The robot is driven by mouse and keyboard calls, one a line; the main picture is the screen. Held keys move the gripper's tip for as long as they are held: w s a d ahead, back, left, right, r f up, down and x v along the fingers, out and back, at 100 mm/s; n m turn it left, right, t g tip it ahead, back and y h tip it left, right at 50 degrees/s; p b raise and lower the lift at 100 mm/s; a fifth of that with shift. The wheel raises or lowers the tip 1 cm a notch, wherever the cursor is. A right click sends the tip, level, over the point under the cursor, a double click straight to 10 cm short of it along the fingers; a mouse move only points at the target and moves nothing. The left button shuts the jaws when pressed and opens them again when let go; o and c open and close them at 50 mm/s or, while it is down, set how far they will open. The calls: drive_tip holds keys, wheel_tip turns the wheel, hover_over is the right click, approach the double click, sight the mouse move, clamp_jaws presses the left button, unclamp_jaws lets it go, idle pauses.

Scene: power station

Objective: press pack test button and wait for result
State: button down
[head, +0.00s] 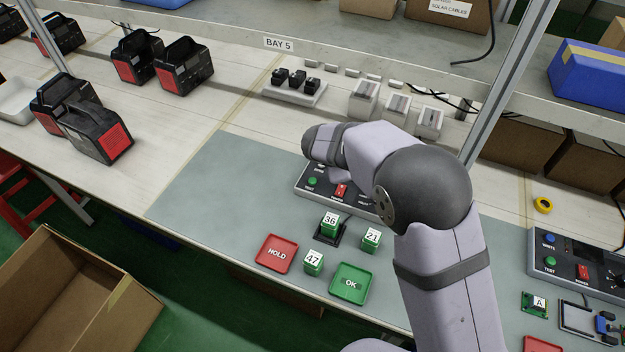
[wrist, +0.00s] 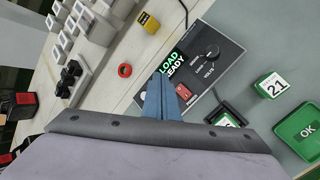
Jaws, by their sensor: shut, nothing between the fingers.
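The pack tester (head: 303,188) lies on the grey-green mat, partly hidden by my arm in the head view. Its green button (head: 312,181) is left of a red power switch (head: 341,190). In the wrist view the tester (wrist: 225,58) shows a display with "LOAD" and part of "READY". My gripper (wrist: 164,78) is shut and empty, its blue fingers over the tester beside the red switch (wrist: 184,91). They cover part of the panel; I cannot tell whether they touch it. Pack 36 (head: 330,224) sits in a black cradle in front of the tester.
Packs 21 (head: 371,239) and 47 (head: 313,263) stand on the mat near the red HOLD tray (head: 277,253) and green OK tray (head: 348,284). A second tester (head: 575,262) is at right. A metal post (head: 508,80) rises behind my arm. The mat's left side is clear.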

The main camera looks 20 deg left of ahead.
drive_tip(key=a+n+t+y, duration=0.1)
drive_tip(key=a+n, duration=0.3)
drive_tip(key=a, duration=0.6)
drive_tip(key=shift+s+f+y, duration=0.35)
drive_tip(key=shift+f+y, duration=0.05)
drive_tip(key=shift+f, duration=0.05)
drive_tip(key=shift+f, duration=0.15)
drive_tip(key=b, duration=0.7)
hover_over(311, 185)
wheel_tip(311, 185, down, 9)
drive_tip(key=shift+r, duration=0.2)
drive_tip(key=shift+f, duration=0.15)
idle(1.1)
drive_tip(key=shift+f+b, duration=0.25)
drive_tip(key=shift+b, duration=0.3)
drive_tip(key=shift+f+b, duration=0.45)
idle(0.5)
drive_tip(key=shift+r, duration=0.1)
idle(0.4)
drive_tip(key=shift+r+p, duration=0.6)
drive_tip(key=shift+r, duration=0.15)
